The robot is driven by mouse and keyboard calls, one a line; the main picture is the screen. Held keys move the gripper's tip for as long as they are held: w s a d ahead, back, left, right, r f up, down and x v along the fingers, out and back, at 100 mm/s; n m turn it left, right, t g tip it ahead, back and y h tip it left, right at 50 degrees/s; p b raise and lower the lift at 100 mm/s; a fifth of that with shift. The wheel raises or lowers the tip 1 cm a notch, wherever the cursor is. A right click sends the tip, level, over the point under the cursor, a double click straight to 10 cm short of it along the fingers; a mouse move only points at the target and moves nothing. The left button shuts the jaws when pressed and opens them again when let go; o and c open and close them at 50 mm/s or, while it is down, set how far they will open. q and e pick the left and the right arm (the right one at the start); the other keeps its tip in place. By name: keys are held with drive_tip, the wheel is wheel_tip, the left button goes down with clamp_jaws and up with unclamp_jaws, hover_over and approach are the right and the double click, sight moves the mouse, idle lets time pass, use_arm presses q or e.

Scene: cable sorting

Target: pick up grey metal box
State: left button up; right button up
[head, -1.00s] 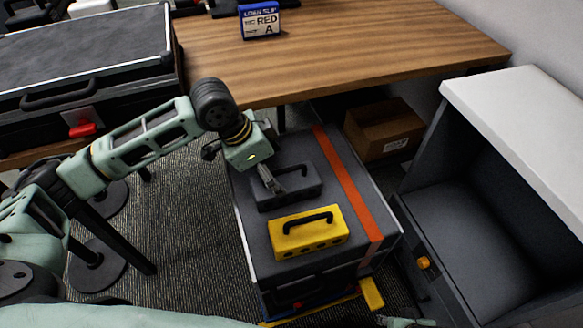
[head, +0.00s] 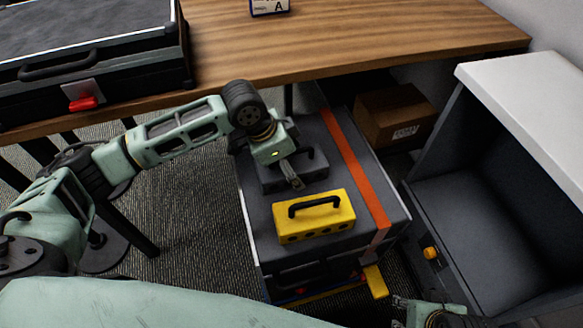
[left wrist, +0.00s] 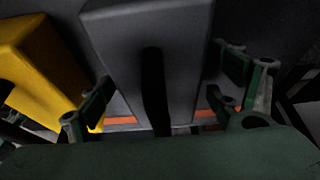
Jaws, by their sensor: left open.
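The grey metal box (head: 314,173) lies on the large dark case, behind the yellow box, with its black handle partly hidden by my gripper. It fills the middle of the left wrist view (left wrist: 185,65), its black handle (left wrist: 153,90) running between my fingers. My left gripper (head: 291,178) is open over the box, pointing down. In the left wrist view its fingers (left wrist: 165,100) stand apart on either side of the box; contact cannot be told. My right gripper (head: 402,305) is partly visible at the bottom edge, away from the boxes; its jaws are unclear.
The yellow box (head: 315,225) sits close in front of the grey box, and left in the left wrist view (left wrist: 38,65). The case (head: 255,215) has an orange stripe. A wooden table (head: 350,40) is behind; an open grey cabinet (head: 475,210) stands right.

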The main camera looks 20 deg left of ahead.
use_arm(q)
drive_tip(key=c, duration=1.9)
drive_tip(key=shift+r, duration=0.15)
drive_tip(key=shift+c, duration=0.3)
